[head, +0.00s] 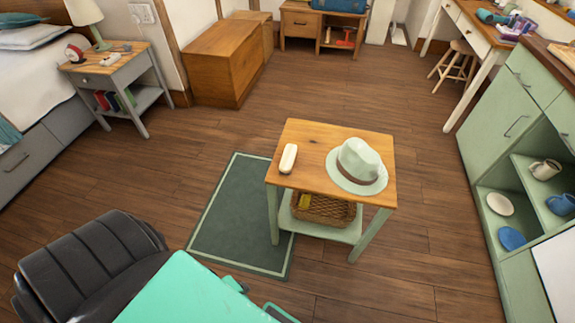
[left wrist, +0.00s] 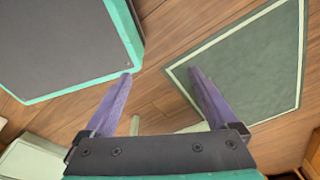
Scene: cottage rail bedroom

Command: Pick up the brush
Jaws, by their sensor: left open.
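A small cream oblong thing with a rounded top (head: 288,158), probably the brush, lies near the left edge of the small wooden-topped table (head: 310,140). Its bristles cannot be made out. My left gripper shows in the left wrist view (left wrist: 160,73), its two purple fingers spread apart with nothing between them. It points down at the bare floor beside the green mat, and the brush cannot be made out in that view. The gripper's fingers do not show in the head view. My right gripper is in neither view.
A pale green hat (head: 358,165) sits on the table to the right of the brush. A wicker basket (head: 322,210) is on the shelf below. The green mat (head: 232,217) lies at the table's left. A green cabinet (head: 495,120) stands at right; the floor behind the table is clear.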

